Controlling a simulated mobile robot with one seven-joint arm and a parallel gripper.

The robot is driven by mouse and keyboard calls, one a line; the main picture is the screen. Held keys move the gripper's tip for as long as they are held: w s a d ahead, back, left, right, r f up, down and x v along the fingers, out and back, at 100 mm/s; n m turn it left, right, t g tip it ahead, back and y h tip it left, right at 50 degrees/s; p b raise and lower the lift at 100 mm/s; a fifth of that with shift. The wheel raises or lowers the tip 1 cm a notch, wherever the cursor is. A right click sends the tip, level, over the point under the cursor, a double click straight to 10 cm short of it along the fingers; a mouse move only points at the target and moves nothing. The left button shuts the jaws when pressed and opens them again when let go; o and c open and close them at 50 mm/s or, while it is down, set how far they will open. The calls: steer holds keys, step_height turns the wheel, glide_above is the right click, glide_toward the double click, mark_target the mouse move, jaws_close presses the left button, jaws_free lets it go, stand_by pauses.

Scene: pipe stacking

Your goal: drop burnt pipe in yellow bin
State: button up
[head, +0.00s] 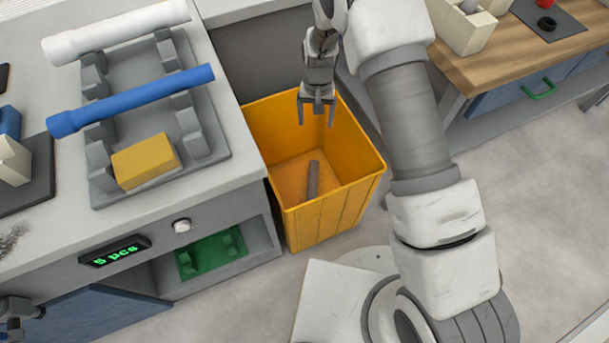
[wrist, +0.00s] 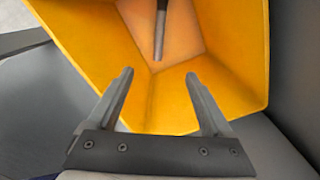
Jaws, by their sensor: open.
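The yellow bin (head: 335,217) stands on the floor beside the grey workbench; its inside also fills much of the wrist view (wrist: 222,78). A dark grey pipe (head: 313,180) lies inside the bin, toward its bottom; it shows in the wrist view too (wrist: 160,35). My gripper (head: 316,120) is over the back part of the bin, fingers pointing down, open and empty. In the wrist view its two fingers (wrist: 159,74) are spread apart with nothing between them. The pipe lies apart from the fingers, farther down in the bin.
On the grey workbench (head: 235,155) a rack (head: 205,120) holds a white pipe (head: 115,32) and a blue pipe (head: 130,100). A yellow block (head: 145,161) lies at the rack. A display (head: 115,252) reads "5 pcs". A wooden-topped bench (head: 500,58) stands at the right.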

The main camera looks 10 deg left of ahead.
step_height(320, 180, up, 17)
steer(key=p, duration=0.4)
